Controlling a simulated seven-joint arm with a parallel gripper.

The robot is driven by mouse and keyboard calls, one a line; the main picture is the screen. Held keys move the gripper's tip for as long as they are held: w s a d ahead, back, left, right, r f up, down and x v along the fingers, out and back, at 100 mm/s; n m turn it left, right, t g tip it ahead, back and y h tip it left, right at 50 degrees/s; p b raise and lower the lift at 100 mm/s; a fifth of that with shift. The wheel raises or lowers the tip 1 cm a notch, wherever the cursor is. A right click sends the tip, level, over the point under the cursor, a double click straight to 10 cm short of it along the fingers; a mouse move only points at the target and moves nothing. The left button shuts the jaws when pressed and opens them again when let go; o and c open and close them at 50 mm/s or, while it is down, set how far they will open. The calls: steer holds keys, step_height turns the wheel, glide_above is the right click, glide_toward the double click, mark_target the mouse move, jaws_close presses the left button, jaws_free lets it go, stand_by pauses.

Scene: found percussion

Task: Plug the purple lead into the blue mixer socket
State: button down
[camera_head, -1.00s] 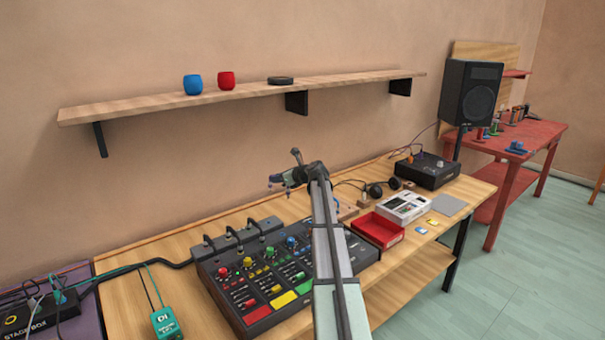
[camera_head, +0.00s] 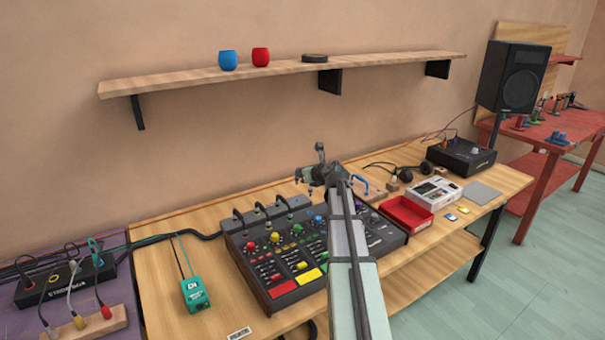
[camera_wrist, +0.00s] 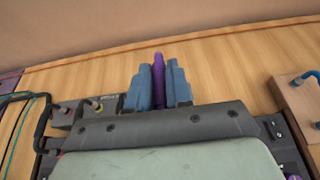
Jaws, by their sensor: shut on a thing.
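My gripper (camera_head: 308,188) hangs over the back edge of the mixer in the head view. In the wrist view its blue-grey fingers (camera_wrist: 158,80) are shut on the purple lead's plug (camera_wrist: 159,60), whose purple end sticks out slightly beyond the fingertips. The black mixer (camera_head: 262,275) lies on the wooden table, with red, yellow, green and blue round parts along its back. The blue one (camera_head: 319,222) is just below my gripper in the picture. I cannot tell which opening is the blue socket. The rest of the lead is hidden.
A grey strip with black cables (camera_head: 268,211) runs behind the mixer; its end (camera_wrist: 95,106) shows left in the wrist view. A wooden block with a blue hoop (camera_head: 361,183) and a red tray (camera_head: 407,213) lie right. A green box (camera_head: 194,288) stands left.

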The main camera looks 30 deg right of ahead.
steer(key=shift+f, duration=0.15)
steer(key=shift+f, duration=2.75)
steer(key=shift+f, duration=1.45)
steer(key=c, duration=1)
jaws_free()
steer(key=shift+o, duration=0.2)
steer(key=shift+s, duration=0.1)
steer(key=v, duration=1.3)
steer(key=shift+s+r, duration=0.2)
steer(key=shift+s, duration=0.1)
